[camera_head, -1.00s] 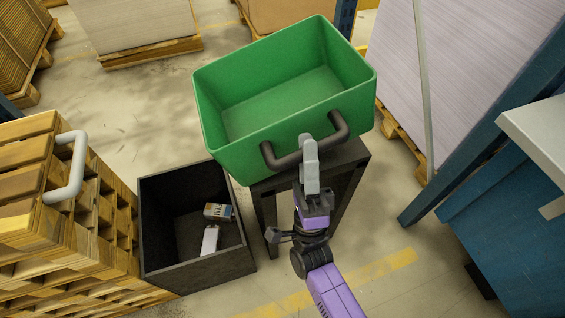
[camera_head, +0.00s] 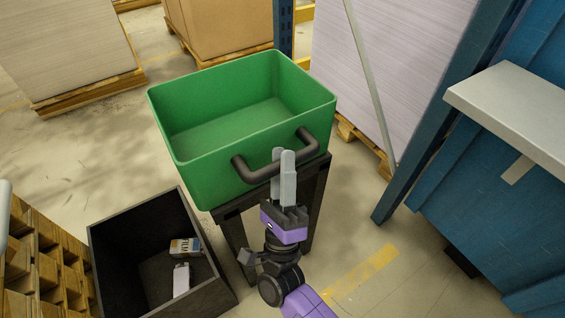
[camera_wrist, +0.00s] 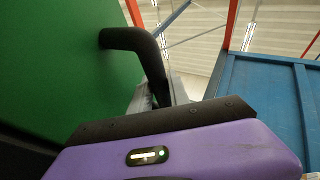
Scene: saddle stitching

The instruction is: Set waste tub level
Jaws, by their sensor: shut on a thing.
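The green waste tub (camera_head: 215,165) is empty and sits on or just over a dark stand (camera_head: 318,190). It looks turned at an angle in the head view; I cannot tell whether its base rests fully flat. A dark handle (camera_head: 255,174) sticks out from its near wall. My gripper (camera_head: 286,160) is at that handle with its grey fingers shut on it, near the middle of the bar. In the wrist view the tub's green wall (camera_wrist: 60,65) fills the left side, and the handle (camera_wrist: 150,60) runs down to my fingers, which are mostly hidden.
A black open bin (camera_head: 120,235) with a small box (camera_head: 185,247) and a white item (camera_head: 181,280) stands at the lower left. Wooden pallets (camera_head: 40,260) stand at the left edge. A blue cabinet (camera_head: 465,200) and a blue post (camera_head: 430,130) are at the right.

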